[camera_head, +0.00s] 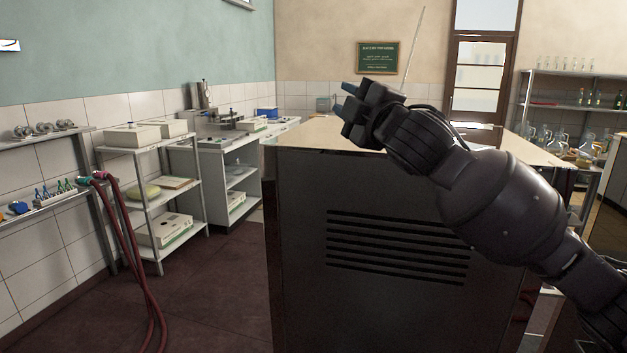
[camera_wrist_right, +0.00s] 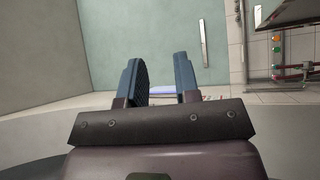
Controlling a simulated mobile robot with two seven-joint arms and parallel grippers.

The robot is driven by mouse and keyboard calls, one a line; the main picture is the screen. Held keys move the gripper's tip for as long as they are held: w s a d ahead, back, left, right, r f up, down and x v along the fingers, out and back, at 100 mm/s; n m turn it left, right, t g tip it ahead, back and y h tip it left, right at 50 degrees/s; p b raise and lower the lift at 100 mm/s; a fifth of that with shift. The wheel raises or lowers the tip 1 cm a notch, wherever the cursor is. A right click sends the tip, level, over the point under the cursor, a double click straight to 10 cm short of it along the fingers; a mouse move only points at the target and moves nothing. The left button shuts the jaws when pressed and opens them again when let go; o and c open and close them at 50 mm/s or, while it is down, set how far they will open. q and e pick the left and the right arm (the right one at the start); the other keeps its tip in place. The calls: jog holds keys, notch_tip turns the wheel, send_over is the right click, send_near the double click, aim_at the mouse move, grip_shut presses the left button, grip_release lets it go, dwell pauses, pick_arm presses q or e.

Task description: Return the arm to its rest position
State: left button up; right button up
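My right arm comes in from the right in the head view, raised in front of a large dark cabinet (camera_head: 300,230). My right gripper (camera_head: 344,97) is above the cabinet's light top and points to the left. In the right wrist view its two blue fingers (camera_wrist_right: 160,82) stand apart with nothing between them, so it is open and empty. My left arm and left gripper are not in view.
A slatted vent (camera_head: 397,247) marks the cabinet's near side. Shelves (camera_head: 165,200) with boxes stand at left, beside red hoses (camera_head: 128,240). Glassware shelves (camera_head: 570,105) and a door (camera_head: 482,75) are behind. Dark floor (camera_head: 215,290) lies open left of the cabinet.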

jog(key=d+f+m, duration=0.1)
jog(key=f+m, duration=0.1)
jog(key=f, duration=0.4)
jog(key=d+f+m, duration=0.2)
jog(key=f, duration=0.4)
jog(key=s+d+f+m+h, duration=0.1)
jog(key=d+f+m, duration=0.1)
jog(key=f, duration=0.4)
jog(key=shift+f+m, duration=0.3)
jog(key=shift+m, duration=0.3)
jog(key=s+d+f+m+g+h, duration=0.1)
jog(key=s+d+f+m+h, duration=0.2)
jog(key=f, duration=0.7)
jog(key=s+d+f+m+h, duration=0.1)
jog(key=s+d+f+m, duration=0.35)
jog(key=f, duration=0.45)
jog(key=s+d+f+m+g+h, duration=0.2)
jog(key=s+d+f+g, duration=0.1)
jog(key=s+f, duration=0.9)
jog(key=s+d+f+m+g+h, duration=0.2)
jog(key=s+d+f, duration=0.4)
jog(key=s+f, duration=0.7)
jog(key=shift+f+m+g+h, duration=0.2)
jog(key=shift+m+g+h, duration=0.2)
jog(key=shift+m+h, duration=0.25)
jog(key=shift+d, duration=0.1)
